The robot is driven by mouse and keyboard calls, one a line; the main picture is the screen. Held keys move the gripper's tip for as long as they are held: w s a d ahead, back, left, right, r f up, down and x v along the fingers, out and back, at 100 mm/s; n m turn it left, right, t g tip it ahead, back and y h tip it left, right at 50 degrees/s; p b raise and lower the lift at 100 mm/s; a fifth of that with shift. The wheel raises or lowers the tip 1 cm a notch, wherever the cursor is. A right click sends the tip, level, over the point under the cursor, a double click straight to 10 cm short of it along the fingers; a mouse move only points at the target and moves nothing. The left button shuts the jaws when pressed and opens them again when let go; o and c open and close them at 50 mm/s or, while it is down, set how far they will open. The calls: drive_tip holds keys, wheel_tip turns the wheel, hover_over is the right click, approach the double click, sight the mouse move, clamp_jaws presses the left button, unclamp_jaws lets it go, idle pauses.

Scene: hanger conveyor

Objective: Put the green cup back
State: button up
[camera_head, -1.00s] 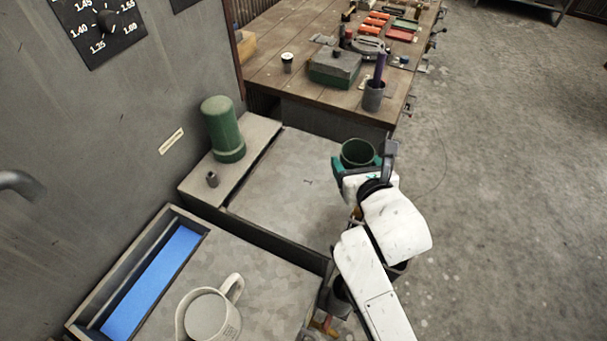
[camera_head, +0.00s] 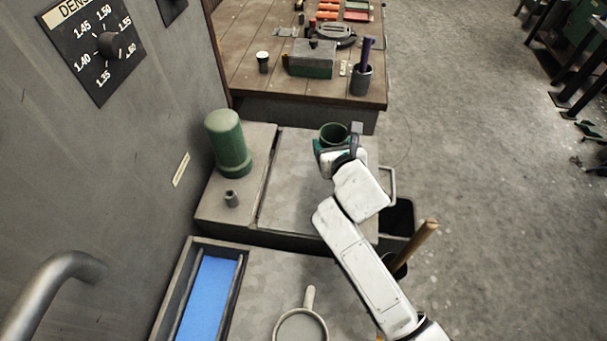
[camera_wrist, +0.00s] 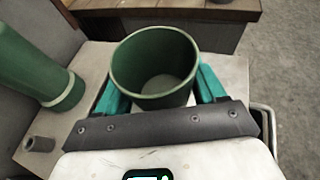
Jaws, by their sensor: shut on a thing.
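The green cup (camera_head: 333,132) is upright and open at the top, and its inside looks empty. My gripper (camera_wrist: 158,92) is shut on it, with one teal finger on each side of the cup in the wrist view. The cup (camera_wrist: 155,66) appears over the grey metal top (camera_head: 290,180); I cannot tell whether it touches that surface. My gripper and wrist hide part of the cup's near side in the head view.
A green domed cylinder (camera_head: 228,143) and a small grey stub (camera_head: 231,199) stand left of the cup. A wooden workbench (camera_head: 248,88) with tools is behind. A mug (camera_head: 300,328) and blue-lined tray (camera_head: 207,300) are nearer. A dark bin (camera_head: 398,217) is right.

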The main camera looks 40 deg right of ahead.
wheel_tip(320, 180, down, 6)
drive_tip(key=shift+w+a+f+b, duration=0.1)
drive_tip(key=shift+w+a+b, duration=0.05)
drive_tip(key=shift+b, duration=0.5)
drive_tip(key=shift+f+b, duration=0.55)
drive_tip(key=shift+f, duration=1.35)
drive_tip(key=shift+f, duration=0.2)
drive_tip(key=o, duration=1.2)
drive_tip(key=shift+c, duration=0.2)
